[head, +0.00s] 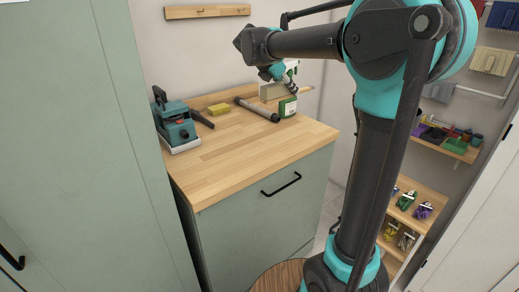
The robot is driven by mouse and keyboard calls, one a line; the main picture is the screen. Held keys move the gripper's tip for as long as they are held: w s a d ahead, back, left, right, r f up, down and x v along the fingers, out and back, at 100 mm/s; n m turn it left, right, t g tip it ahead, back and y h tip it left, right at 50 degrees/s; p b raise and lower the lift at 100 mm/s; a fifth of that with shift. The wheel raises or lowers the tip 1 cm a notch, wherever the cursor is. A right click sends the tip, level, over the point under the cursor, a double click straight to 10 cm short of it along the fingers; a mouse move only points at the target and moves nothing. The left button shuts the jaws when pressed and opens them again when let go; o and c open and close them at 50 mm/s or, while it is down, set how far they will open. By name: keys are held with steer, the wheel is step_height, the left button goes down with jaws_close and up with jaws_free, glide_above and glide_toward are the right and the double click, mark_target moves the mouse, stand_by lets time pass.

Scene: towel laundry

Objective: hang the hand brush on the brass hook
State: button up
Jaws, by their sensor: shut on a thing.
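My gripper (291,88) is over the back right part of the wooden worktop (240,145), partly hidden by my own wrist. It is shut on what looks like the hand brush (272,92), a pale block with a light wooden handle end showing on the right. Whether the brush touches the worktop or hangs just above it, I cannot tell. A wooden rail (207,11) is fixed to the wall at upper left. Small marks on it may be hooks, but the brass hook is too small to make out.
A bottle with a green label (288,107) stands close below my gripper. A tall green cabinet (75,150) stands left. The worktop's front is clear.

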step_height(320, 180, down, 20)
steer(key=shift+r, duration=0.15)
stand_by(0.5)
steer(key=o, duration=1.2)
steer(key=shift+o, duration=0.2)
